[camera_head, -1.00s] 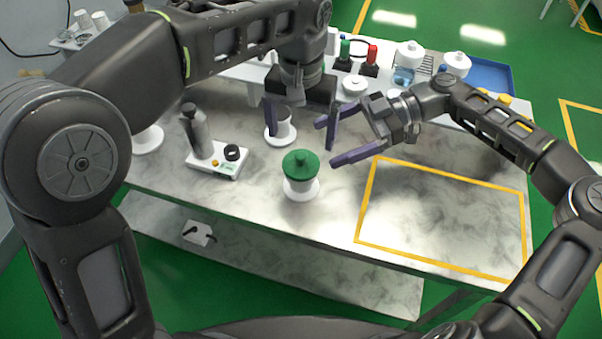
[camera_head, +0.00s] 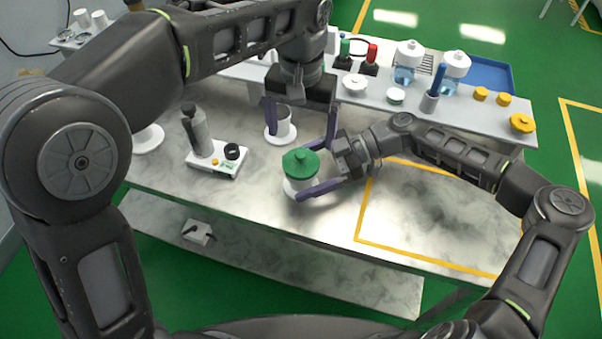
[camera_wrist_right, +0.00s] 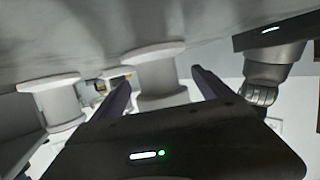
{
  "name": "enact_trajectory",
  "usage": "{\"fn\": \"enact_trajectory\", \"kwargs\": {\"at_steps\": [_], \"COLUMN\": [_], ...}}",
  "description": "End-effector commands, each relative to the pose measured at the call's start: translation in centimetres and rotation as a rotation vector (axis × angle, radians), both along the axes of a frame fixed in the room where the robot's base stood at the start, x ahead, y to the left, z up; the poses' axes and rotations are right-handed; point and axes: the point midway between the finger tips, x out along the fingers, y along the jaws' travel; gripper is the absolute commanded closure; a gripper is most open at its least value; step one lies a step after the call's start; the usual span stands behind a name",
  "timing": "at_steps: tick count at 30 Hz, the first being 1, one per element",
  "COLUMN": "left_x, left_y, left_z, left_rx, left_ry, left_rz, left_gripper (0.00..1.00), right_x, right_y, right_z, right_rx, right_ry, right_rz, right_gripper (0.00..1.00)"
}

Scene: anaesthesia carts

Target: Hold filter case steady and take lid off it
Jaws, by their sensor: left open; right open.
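The filter case (camera_head: 291,186) is a white, flanged body standing upright on the marbled table, with a green knobbed lid (camera_head: 300,161) on top. My right gripper (camera_head: 303,180) is open at the case, reaching in from the right with one finger along its near side. In the right wrist view a white flanged body (camera_wrist_right: 160,78) stands between the two open fingers, with no clear contact. My left gripper (camera_head: 299,125) is open and empty, pointing down above and behind the case.
A white flanged cup (camera_head: 283,130) stands behind the case, beneath the left gripper. A grey bottle on a white device (camera_head: 215,165) is to the left. A raised shelf (camera_head: 400,112) holds jars, yellow caps and a blue tray (camera_head: 480,76). The yellow-outlined area (camera_head: 430,215) is clear.

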Motion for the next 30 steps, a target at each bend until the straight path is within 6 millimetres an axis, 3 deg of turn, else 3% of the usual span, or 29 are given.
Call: {"fn": "enact_trajectory", "kwargs": {"at_steps": [9,30], "left_x": [0.0,0.0], "left_y": [0.0,0.0], "left_z": [0.0,0.0], "left_rx": [0.0,0.0], "left_ry": [0.0,0.0], "left_rz": [0.0,0.0], "left_gripper": [0.08,0.08], "right_x": [-0.03,-0.01], "right_y": [0.14,0.12], "right_z": [-0.05,-0.04], "right_rx": [0.0,0.0], "right_ry": [0.0,0.0], "right_rz": [-0.001,-0.001], "right_gripper": [0.14,0.71]}}
